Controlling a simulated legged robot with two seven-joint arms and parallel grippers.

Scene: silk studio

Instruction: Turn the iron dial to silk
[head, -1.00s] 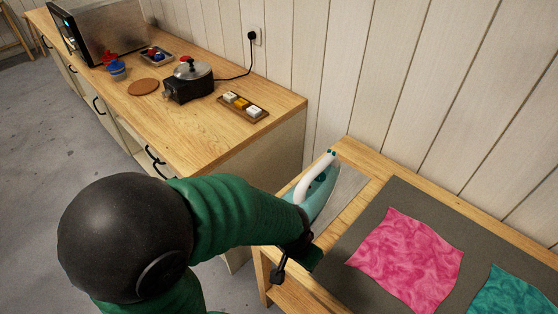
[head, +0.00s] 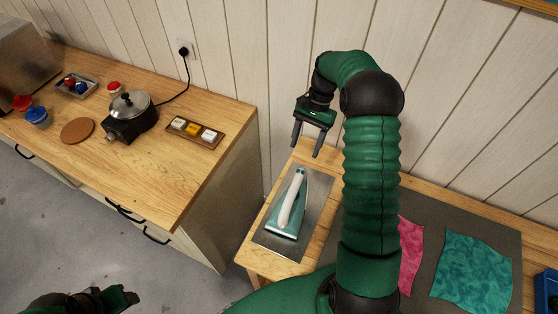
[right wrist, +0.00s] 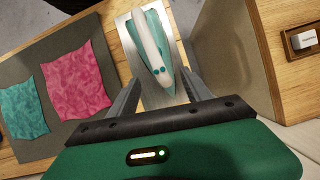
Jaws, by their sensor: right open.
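The iron (head: 287,207) is teal with a white handle and rests on a metal plate (head: 317,190) at the left end of the low wooden table. It also shows in the right wrist view (right wrist: 152,45), between and beyond my fingers. I cannot make out the dial's setting. My right gripper (head: 307,146) is open and empty, above the far end of the plate, apart from the iron. In the right wrist view its two fingers (right wrist: 165,100) point toward the iron. A dark and green part of my left arm (head: 85,300) shows at the lower left; its jaw state is unclear.
A grey mat (head: 423,233) holds a pink cloth (head: 409,255) and a teal cloth (head: 472,270). A blue bin (head: 547,290) is at the right edge. The counter (head: 190,165) at left holds a pot on a black heater (head: 130,118) and a block tray (head: 194,131). A wall stands behind.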

